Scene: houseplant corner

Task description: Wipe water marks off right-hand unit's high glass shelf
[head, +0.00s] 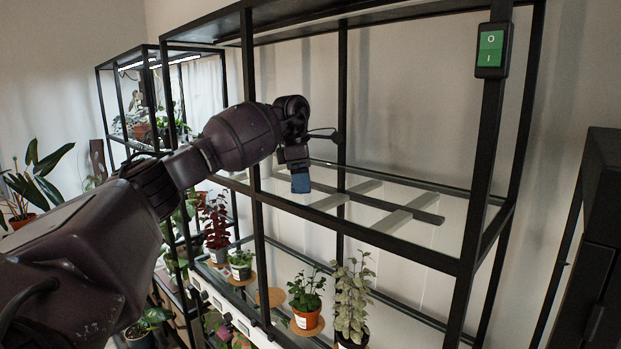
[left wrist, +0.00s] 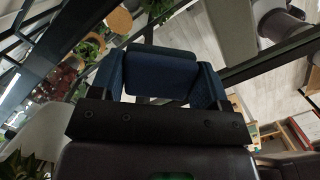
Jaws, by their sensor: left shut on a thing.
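The right-hand unit's high glass shelf (head: 385,196) is a clear pane in a black metal frame, with pale bars showing at or under it. I cannot make out water marks on it. My left gripper (head: 298,172) points down over the left part of this shelf, shut on a blue cloth (head: 300,184). The blue cloth also fills the space between the fingers in the left wrist view (left wrist: 160,73). It is at or just above the glass; I cannot tell whether it touches. My right gripper is not in view.
Potted plants (head: 306,300) stand on the level below. A second plant unit (head: 140,105) stands at the left. The shelf's right part is clear.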

